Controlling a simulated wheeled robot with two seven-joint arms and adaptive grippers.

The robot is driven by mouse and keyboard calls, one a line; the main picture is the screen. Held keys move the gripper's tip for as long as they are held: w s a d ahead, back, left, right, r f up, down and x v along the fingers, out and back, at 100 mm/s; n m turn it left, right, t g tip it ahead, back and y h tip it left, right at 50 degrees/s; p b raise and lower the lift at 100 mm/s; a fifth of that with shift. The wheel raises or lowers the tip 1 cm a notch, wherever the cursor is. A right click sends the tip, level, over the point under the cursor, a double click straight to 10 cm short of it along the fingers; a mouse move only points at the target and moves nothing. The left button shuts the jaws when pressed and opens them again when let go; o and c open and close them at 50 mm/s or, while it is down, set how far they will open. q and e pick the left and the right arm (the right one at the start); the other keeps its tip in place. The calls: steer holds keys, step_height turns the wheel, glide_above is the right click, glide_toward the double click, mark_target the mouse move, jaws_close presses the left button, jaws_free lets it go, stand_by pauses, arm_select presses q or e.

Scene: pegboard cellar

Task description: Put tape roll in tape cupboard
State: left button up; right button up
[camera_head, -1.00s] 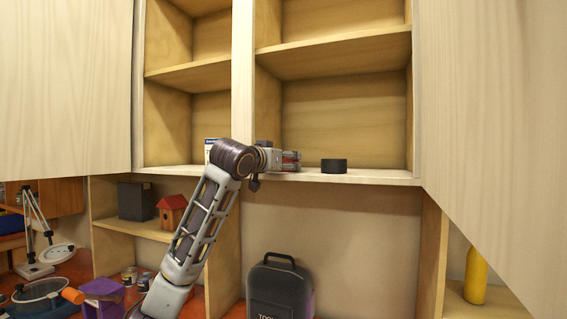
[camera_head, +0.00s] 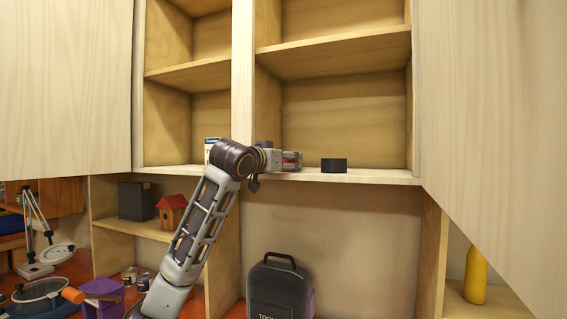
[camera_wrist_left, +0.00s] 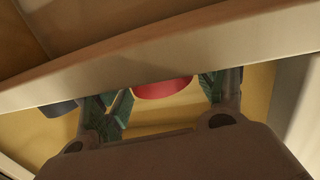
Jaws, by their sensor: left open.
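My left gripper (camera_head: 293,161) is at the front of the cupboard's bottom shelf (camera_head: 380,175). In the left wrist view its two dark fingers (camera_wrist_left: 165,97) are spread, one on each side of a red rounded thing (camera_wrist_left: 163,89). This looks like the tape roll, but its far part is hidden behind a pale board edge. In the head view only bits of red show at the fingers. A black short cylinder (camera_head: 334,166) sits on the same shelf, to the right of the gripper and apart from it. My right gripper is out of view.
Pale cupboard doors (camera_head: 65,85) stand at left and right (camera_head: 490,110). A post (camera_head: 242,70) divides the cupboard; a small white box (camera_head: 210,150) stands left of it. Below are a black tool case (camera_head: 280,290) and a yellow bottle (camera_head: 475,277). The bottom shelf's right end is bare.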

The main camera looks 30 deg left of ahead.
arm_select(q)
steer(key=shift+r, duration=0.15)
steer(key=shift+s, duration=0.25)
steer(key=s, duration=0.3)
steer(key=shift+d+b, duration=0.15)
steer(key=shift+b, duration=0.25)
steer(key=s+b, duration=0.1)
steer(key=s, duration=0.7)
steer(key=shift+s+d+r, duration=0.25)
steer(key=shift+d+r, duration=0.05)
steer(key=shift+d, duration=0.15)
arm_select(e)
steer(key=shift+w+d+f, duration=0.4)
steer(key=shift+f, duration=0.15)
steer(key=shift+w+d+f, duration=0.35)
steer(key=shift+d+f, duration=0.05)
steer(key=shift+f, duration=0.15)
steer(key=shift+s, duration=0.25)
